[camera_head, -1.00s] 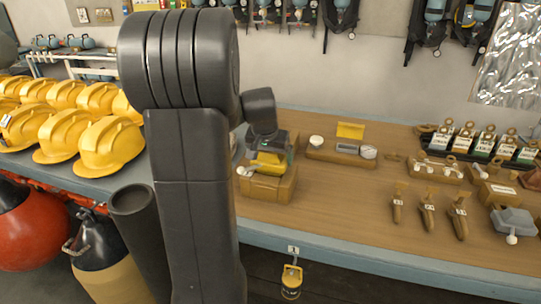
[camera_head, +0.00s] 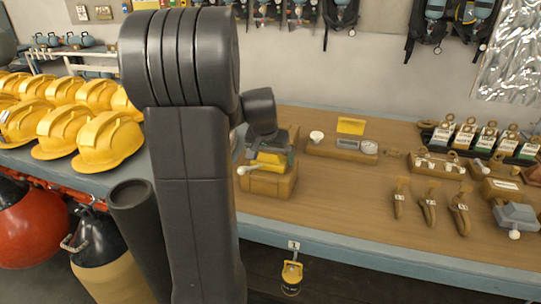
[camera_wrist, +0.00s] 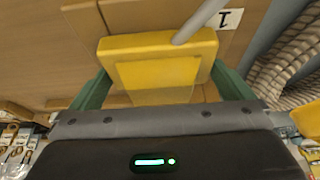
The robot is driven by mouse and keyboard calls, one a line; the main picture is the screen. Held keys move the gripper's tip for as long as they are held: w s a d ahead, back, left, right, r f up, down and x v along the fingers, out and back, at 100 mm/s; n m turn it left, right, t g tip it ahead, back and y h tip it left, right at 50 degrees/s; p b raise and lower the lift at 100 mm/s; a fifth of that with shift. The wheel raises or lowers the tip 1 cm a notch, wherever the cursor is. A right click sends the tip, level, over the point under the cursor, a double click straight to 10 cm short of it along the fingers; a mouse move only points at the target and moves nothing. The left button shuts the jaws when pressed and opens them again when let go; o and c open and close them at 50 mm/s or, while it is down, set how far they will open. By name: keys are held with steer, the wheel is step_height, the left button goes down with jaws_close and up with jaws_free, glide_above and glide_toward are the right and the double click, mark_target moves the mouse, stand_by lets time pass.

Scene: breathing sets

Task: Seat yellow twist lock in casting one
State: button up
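The yellow twist lock (camera_wrist: 160,65) is a yellow block with a pale grey lever (camera_wrist: 200,20). It fills the space between the two green fingers of my gripper (camera_wrist: 163,85), which close on its sides. In the head view, the twist lock (camera_head: 271,160) and my gripper (camera_head: 272,148) are over a brown block (camera_head: 268,186), which looks like casting one. A white tag reading 1 (camera_wrist: 231,18) shows beside the brown surface in the wrist view. The lock's underside is hidden, so I cannot tell how deep it sits in the block.
A brown tray with a yellow plate and a gauge (camera_head: 342,147) stands right of the block. Several tagged brown tools (camera_head: 429,208) and a grey piece with a white knob (camera_head: 513,218) lie farther right. Yellow helmets (camera_head: 108,143) fill the left. The bench front (camera_head: 360,253) is close.

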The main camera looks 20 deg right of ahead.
steer(key=shift+r, duration=0.1)
steer(key=v, duration=1.3)
steer(key=shift+a+r+b, duration=0.15)
steer(key=shift+r+b, duration=0.2)
steer(key=shift+s, duration=0.1)
steer(key=x, duration=1.4)
steer(key=shift+f+p, duration=0.1)
steer(key=shift+p, duration=0.25)
steer(key=shift+s+r, duration=0.1)
steer(key=shift+r, duration=0.35)
steer(key=shift+r+p, duration=0.1)
steer(key=shift+p, duration=0.2)
